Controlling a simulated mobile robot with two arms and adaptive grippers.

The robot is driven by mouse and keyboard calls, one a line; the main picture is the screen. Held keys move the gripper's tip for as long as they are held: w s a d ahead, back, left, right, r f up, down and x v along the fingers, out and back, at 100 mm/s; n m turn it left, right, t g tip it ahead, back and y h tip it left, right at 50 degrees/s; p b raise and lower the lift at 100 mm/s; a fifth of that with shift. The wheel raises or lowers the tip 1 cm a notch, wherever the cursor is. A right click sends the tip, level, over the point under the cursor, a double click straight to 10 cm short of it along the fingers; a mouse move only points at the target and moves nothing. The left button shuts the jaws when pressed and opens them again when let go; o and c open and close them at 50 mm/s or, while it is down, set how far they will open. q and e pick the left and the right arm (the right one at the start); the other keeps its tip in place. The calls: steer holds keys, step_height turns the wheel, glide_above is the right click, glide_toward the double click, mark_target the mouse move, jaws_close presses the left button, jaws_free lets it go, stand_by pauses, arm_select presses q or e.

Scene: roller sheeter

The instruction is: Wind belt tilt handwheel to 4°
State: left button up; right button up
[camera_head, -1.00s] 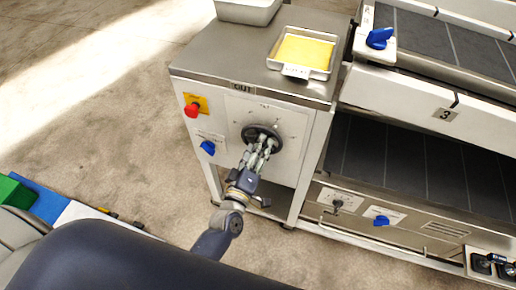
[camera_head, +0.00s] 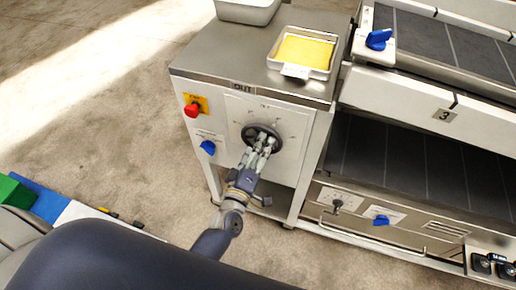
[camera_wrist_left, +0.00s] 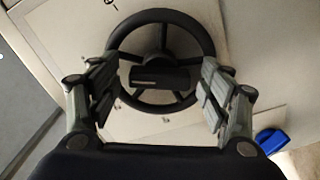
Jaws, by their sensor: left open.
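The black belt tilt handwheel (camera_head: 262,136) is on the white front panel of the cabinet (camera_head: 257,120), with scale marks around it too small to read. In the left wrist view the handwheel (camera_wrist_left: 160,22) has a round rim, spokes and a dark hub bar (camera_wrist_left: 160,78) with a light line, lying roughly level. My left gripper (camera_head: 264,146) is in front of the wheel. In the left wrist view its fingers (camera_wrist_left: 160,92) are spread to either side of the hub bar, with a gap on each side. My right gripper is not in view.
A red button (camera_head: 192,110) and a blue knob (camera_head: 208,147) sit left of the wheel panel. A tray with a yellow sheet (camera_head: 304,52) and a grey bin (camera_head: 247,10) stand on the cabinet top. The belt machine (camera_head: 420,150) adjoins on the right. Open floor lies left.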

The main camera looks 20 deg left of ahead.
arm_select(q)
steer(key=shift+s, duration=0.1)
steer(key=s, duration=1.1)
steer(key=shift+s+a, duration=0.2)
steer(key=shift+s, duration=0.2)
